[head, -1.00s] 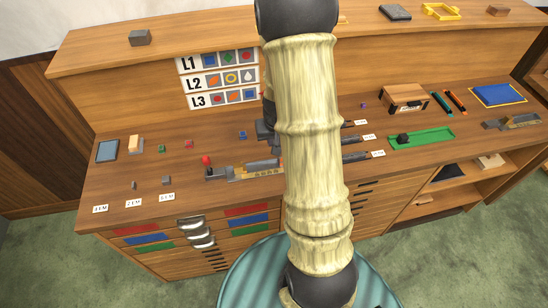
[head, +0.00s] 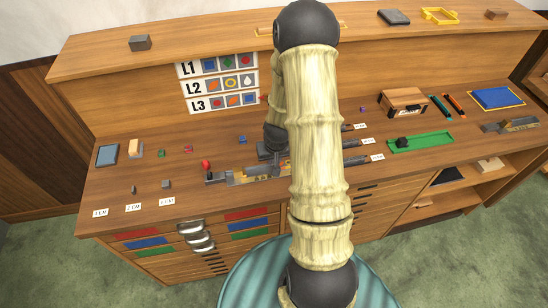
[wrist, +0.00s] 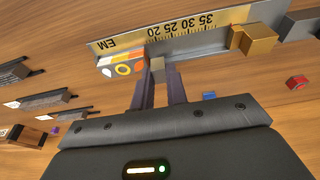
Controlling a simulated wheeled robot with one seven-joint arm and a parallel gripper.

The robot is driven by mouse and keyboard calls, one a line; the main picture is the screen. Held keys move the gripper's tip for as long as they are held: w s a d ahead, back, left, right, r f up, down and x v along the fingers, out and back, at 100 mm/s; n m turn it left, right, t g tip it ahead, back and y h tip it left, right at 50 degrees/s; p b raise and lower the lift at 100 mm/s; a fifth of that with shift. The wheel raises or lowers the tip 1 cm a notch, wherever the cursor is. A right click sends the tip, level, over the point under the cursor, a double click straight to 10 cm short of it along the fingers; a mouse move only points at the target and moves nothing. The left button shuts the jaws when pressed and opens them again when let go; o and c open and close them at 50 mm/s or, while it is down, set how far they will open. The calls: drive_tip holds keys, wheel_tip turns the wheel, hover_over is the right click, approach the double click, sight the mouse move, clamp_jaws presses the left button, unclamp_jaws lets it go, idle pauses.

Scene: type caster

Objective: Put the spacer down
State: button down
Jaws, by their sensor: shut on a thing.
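In the wrist view my gripper (wrist: 160,82) is shut on a small grey spacer (wrist: 157,68), held between the fingertips. The spacer is at the composing stick (wrist: 200,50), right beside a row of type blocks with orange and yellow marks (wrist: 122,66). I cannot tell whether it touches the stick's floor. The stick has a yellow scale marked EM (wrist: 170,30) and a brass slider (wrist: 252,40), with open length between spacer and slider. In the head view the stick (head: 235,177) lies mid-bench, and my arm hides the fingertips.
Two small grey pieces (head: 165,184) (head: 133,189) sit behind white EM labels (head: 133,207) at the left. A green tray (head: 420,140) and wooden box (head: 403,101) are at the right.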

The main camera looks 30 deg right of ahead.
drive_tip(key=shift+f+b, duration=0.55)
drive_tip(key=shift+b, duration=0.05)
drive_tip(key=shift+s, duration=0.1)
drive_tip(key=c, duration=1.4)
unclamp_jaws()
drive_tip(key=shift+a, duration=0.1)
drive_tip(key=shift+s+f, duration=0.1)
drive_tip(key=shift+s, duration=0.1)
drive_tip(key=shift+w+d+r+p, duration=0.1)
drive_tip(key=shift+d+r+p, duration=0.1)
drive_tip(key=shift+r+p, duration=0.55)
drive_tip(key=shift+r+b, duration=0.25)
drive_tip(key=shift+b, duration=0.05)
drive_tip(key=v, duration=1.1)
drive_tip(key=shift+a+r, duration=0.2)
